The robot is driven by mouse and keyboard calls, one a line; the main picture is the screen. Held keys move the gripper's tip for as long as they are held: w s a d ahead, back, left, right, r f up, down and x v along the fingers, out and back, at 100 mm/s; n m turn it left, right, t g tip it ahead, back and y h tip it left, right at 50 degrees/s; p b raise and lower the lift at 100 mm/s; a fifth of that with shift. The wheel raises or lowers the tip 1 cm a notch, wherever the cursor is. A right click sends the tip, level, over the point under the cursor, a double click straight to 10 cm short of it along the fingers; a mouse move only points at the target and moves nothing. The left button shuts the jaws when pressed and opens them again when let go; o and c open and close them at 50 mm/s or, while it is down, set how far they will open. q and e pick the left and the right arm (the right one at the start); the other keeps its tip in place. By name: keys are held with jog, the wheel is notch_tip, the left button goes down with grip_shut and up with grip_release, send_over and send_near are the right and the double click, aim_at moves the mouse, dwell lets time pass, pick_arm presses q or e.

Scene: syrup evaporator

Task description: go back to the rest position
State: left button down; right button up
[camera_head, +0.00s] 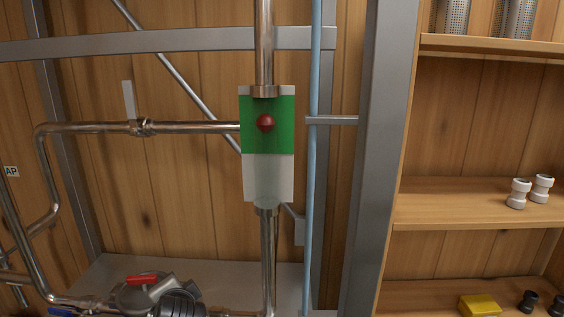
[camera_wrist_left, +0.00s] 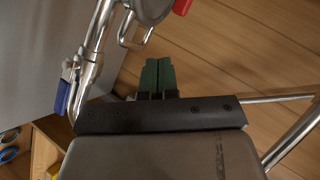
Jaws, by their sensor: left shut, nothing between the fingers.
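My left gripper (camera_wrist_left: 158,72) shows in the left wrist view, with two dark green fingers side by side and shut, nothing between them. Wooden planks lie behind the fingertips, and a steel pipe (camera_wrist_left: 96,65) runs to their left, apart from them. My right gripper is in no view.
In the head view, a green and white sight panel with a red ball (camera_head: 265,123) sits on a vertical pipe. A red-handled valve (camera_head: 142,280) is at lower left. Wooden shelves (camera_head: 480,205) stand at right. A blue handle (camera_wrist_left: 62,97) shows in the wrist view.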

pick_arm(q)
jog(key=s+f+n+g+h, duration=0.3)
jog(key=s+f, duration=1)
jog(key=s, duration=0.1)
jog(key=s+d+f+n+g+h, duration=0.1)
jog(key=s+f+n+g, duration=0.1)
jog(key=s, duration=0.7)
jog(key=s+d+f+n+g+h, duration=0.1)
jog(key=s+f+n+g+h, duration=0.1)
jog(key=s, duration=0.6)
notch_tip(320, 180, down, 29)
jog(key=g+b, duration=0.2)
jog(key=s+a+f+m+b, duration=0.1)
jog(key=s+a+f, duration=0.2)
jog(key=s+f, duration=1.3)
jog(key=shift+s+f+g, duration=0.2)
jog(key=shift+f+g, duration=0.05)
jog(key=shift+g, duration=0.15)
jog(key=shift+a, duration=0.1)
